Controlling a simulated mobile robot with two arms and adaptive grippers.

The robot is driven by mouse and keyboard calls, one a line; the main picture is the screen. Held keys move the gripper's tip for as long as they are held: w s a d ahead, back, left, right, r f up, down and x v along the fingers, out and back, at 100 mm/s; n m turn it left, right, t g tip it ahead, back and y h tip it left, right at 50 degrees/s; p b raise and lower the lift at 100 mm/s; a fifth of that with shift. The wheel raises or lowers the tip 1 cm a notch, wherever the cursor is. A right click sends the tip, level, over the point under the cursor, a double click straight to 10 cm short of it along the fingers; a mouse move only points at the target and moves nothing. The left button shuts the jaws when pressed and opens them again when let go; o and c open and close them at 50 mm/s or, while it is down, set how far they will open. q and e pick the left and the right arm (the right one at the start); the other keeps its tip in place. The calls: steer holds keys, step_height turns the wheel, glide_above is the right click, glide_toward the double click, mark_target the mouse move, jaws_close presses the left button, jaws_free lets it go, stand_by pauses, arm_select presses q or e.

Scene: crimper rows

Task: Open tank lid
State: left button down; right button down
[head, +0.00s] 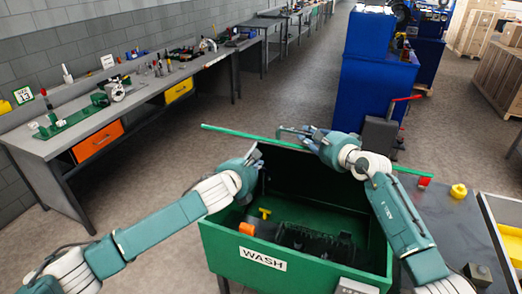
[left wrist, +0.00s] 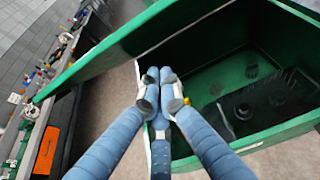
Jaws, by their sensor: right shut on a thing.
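The green wash tank (head: 222,243) stands at the lower middle in the head view, its top open and its dark inside visible. Its lid (head: 225,129) stands raised at the back, seen as a long thin green edge; it also shows in the left wrist view (left wrist: 110,62). My right gripper (head: 308,136) is at the lid's top edge, shut on the lid's handle (head: 284,130), which it partly hides. My left gripper (head: 255,158) is near the tank's left back corner; in the left wrist view its fingers (left wrist: 160,90) are together, with nothing visible between them.
Dark parts (head: 310,238), a yellow piece (head: 265,213) and an orange piece (head: 247,228) are in the tank. A grey bench (head: 465,225) with a yellow object (head: 458,191) is at right. A blue machine (head: 370,85) stands behind. Floor at left is clear up to the workbench (head: 100,125).

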arm_select(q)
steer(key=shift+w+d+r, duration=0.2)
steer(key=shift+w+r, duration=0.25)
steer(key=shift+w, duration=0.2)
steer(key=shift+w+d+r, duration=0.2)
steer(key=shift+w+r, duration=0.25)
steer(key=shift+w, duration=0.2)
steer(key=shift+w+d+r, duration=0.2)
steer(key=shift+w+r, duration=0.25)
steer(key=shift+w, duration=0.2)
arm_select(e)
steer(key=shift+r, duration=0.1)
